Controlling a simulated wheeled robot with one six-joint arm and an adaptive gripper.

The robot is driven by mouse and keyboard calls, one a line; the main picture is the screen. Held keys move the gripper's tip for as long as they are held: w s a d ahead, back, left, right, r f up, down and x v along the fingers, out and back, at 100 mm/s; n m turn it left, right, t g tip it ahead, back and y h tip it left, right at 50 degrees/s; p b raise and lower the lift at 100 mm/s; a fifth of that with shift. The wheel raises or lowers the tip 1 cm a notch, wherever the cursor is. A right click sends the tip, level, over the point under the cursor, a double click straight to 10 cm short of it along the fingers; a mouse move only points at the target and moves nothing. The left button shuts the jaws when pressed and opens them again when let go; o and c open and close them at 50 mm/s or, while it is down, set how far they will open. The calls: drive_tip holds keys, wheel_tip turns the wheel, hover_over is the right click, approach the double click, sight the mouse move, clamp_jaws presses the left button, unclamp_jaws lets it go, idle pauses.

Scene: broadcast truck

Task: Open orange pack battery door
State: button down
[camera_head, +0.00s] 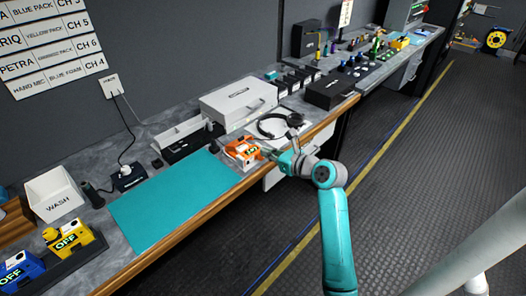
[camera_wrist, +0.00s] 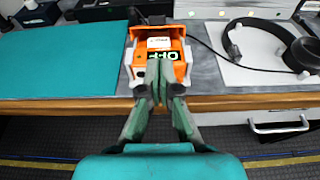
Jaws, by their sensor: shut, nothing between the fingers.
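The orange pack (camera_head: 241,149) stands on the grey counter near its front edge, just right of the teal mat. My gripper (camera_head: 270,154) is at the front of the pack. In the wrist view my gripper (camera_wrist: 160,66) has its fingers together over the lower front of the pack, hiding part of it. I cannot tell whether the fingertips touch it. The battery door cannot be made out clearly.
A teal mat (camera_head: 172,200) lies left of the pack. Headphones (camera_head: 280,124) lie on a white sheet to the right, with a white case (camera_head: 238,102) behind. Blue and yellow packs (camera_head: 68,241) stand at the far left. The floor before the counter is clear.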

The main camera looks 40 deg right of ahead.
sight(251, 151)
drive_tip(key=x, duration=0.8)
drive_tip(key=shift+w, duration=0.2)
drive_tip(key=shift+d, duration=0.1)
